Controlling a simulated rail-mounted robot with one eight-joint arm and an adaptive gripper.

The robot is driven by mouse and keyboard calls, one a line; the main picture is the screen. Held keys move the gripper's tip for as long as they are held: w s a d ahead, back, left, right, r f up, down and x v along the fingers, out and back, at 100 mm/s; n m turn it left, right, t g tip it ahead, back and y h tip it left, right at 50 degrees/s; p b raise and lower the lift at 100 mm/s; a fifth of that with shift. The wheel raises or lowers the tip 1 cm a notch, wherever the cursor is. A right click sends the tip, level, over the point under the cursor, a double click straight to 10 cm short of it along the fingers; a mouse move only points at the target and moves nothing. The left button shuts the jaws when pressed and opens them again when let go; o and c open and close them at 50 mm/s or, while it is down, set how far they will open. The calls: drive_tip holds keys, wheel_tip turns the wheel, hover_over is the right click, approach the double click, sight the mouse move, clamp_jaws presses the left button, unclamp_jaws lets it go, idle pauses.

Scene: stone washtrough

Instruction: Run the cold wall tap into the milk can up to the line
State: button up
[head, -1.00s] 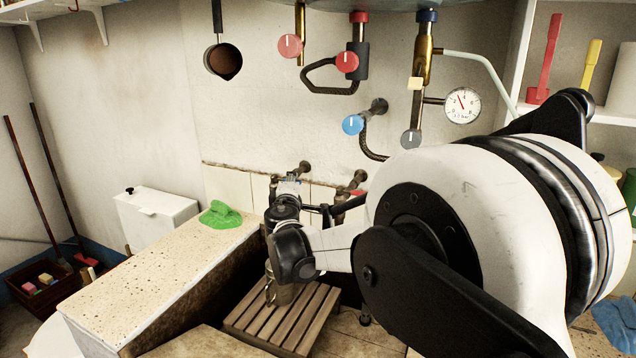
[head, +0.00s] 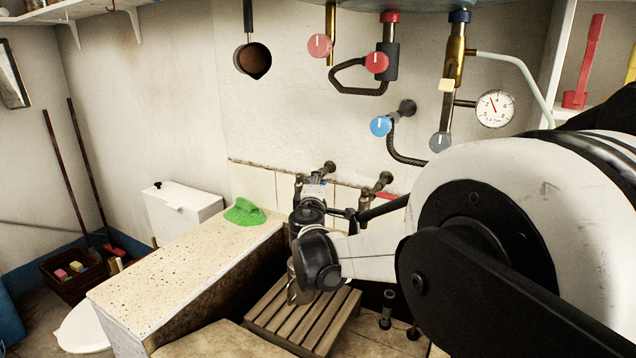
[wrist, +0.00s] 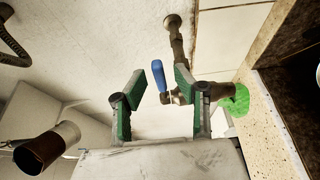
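My gripper shows in the wrist view (wrist: 158,88) with its two green-padded fingers apart. The blue lever (wrist: 158,75) of the cold wall tap (wrist: 180,92) stands between the fingers, with gaps visible on both sides. In the head view my gripper (head: 315,186) is small, in front of the left wall tap (head: 326,168), and the lever is mostly hidden. A metal can (head: 292,287), seemingly the milk can, stands on a slatted wooden rack (head: 275,318) below. My wrist covers much of it. Its fill line and any water stream cannot be seen.
A second tap (head: 383,180) with a red handle is close on the right. A green cloth (head: 243,212) lies on the stone ledge (head: 180,268) at left. A pan (head: 253,60) hangs above; the blue knob (head: 381,125) and hose are higher right.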

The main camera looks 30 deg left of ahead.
drive_tip(key=v, duration=1)
drive_tip(key=shift+s+d, duration=0.1)
